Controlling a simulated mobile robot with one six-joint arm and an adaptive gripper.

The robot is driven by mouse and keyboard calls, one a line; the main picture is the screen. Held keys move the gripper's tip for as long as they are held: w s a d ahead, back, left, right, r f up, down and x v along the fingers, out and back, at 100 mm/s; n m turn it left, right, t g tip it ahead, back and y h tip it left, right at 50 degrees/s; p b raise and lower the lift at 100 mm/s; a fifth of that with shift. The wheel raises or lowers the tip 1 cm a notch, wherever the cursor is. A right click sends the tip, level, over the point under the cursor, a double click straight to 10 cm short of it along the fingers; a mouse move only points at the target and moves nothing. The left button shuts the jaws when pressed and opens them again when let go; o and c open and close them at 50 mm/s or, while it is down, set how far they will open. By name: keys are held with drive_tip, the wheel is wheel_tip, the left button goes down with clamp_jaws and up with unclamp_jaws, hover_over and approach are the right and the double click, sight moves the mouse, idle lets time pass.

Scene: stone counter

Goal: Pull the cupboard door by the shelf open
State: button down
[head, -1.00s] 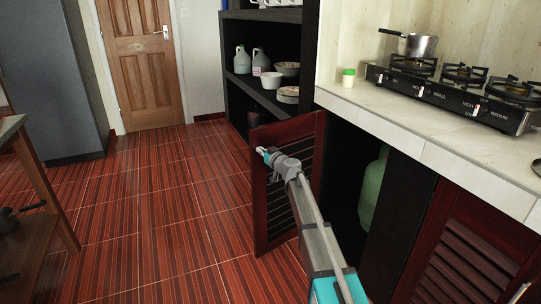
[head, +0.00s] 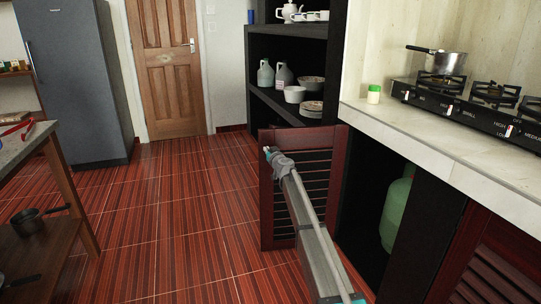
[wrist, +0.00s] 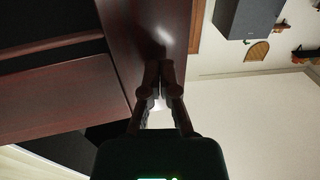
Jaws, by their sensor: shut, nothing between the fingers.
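The slatted dark red cupboard door (head: 329,165) by the shelf stands wide open in the head view, swung out from the dark cupboard opening (head: 362,195). A green gas bottle (head: 396,212) shows inside. My arm reaches across the front of the door, its far end near the door's top free corner. I cannot make out the fingers there. In the wrist view my gripper (wrist: 158,82) is shut and empty. Its fingertips are close to the smooth dark red door panel (wrist: 150,30); whether they touch it I cannot tell.
A dark shelf (head: 262,65) with jugs and bowls stands behind the door. The stone counter (head: 420,140) with the gas stove (head: 475,112) is at right. A wooden table (head: 45,140) stands at left. The tiled floor (head: 170,220) between is clear.

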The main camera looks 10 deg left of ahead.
drive_tip(key=shift+w+a, duration=0.3)
drive_tip(key=shift+w, duration=0.25)
drive_tip(key=shift+s, duration=0.15)
drive_tip(key=s+d, duration=0.2)
drive_tip(key=s, duration=1.1)
drive_tip(key=shift+s+d, duration=0.15)
drive_tip(key=shift+s, duration=0.15)
